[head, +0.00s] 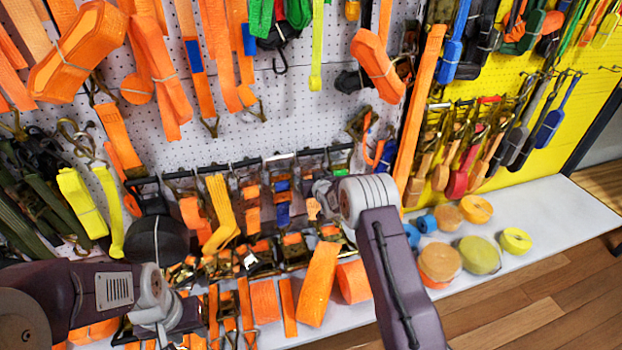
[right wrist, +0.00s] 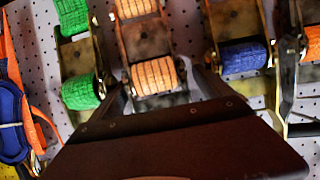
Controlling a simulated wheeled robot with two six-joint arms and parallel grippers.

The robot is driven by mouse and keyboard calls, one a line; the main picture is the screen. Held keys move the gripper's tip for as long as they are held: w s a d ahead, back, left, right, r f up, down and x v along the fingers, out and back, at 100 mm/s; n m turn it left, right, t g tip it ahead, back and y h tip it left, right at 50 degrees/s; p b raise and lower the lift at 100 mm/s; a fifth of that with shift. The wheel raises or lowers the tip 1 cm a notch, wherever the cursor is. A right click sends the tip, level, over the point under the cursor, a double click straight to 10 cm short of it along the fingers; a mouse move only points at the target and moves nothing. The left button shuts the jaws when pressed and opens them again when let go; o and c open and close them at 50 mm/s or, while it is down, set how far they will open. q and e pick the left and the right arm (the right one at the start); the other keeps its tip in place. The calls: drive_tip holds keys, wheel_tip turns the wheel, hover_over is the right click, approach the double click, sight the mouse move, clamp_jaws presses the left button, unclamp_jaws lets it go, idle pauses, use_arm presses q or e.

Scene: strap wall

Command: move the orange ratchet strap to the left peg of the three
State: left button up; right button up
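The orange ratchet strap (right wrist: 155,75) hangs on the wall between a green strap (right wrist: 82,90) and a blue strap (right wrist: 243,57) in the right wrist view. In the head view its orange webbing (head: 313,208) shows just left of my right wrist. My right gripper (right wrist: 163,88) is open, its dark fingers on either side of the orange roll, with a gap visible at the right finger. In the head view my right wrist mostly hides this gripper. My left gripper (head: 186,312) is low at the left, dark and unclear against the straps. I cannot make out which three pegs are meant.
A white pegboard (head: 300,100) carries many orange straps. A white shelf (head: 545,215) below holds rolled straps, with some free room at its right. A yellow board (head: 580,110) with hanging straps stands at the right. A long orange strap (head: 418,115) hangs beside my right arm.

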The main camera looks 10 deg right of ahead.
drive_tip(key=shift+f, duration=0.15)
drive_tip(key=shift+s, duration=0.5)
drive_tip(key=p+v, duration=0.2)
drive_tip(key=v, duration=0.6)
drive_tip(key=shift+r, duration=0.25)
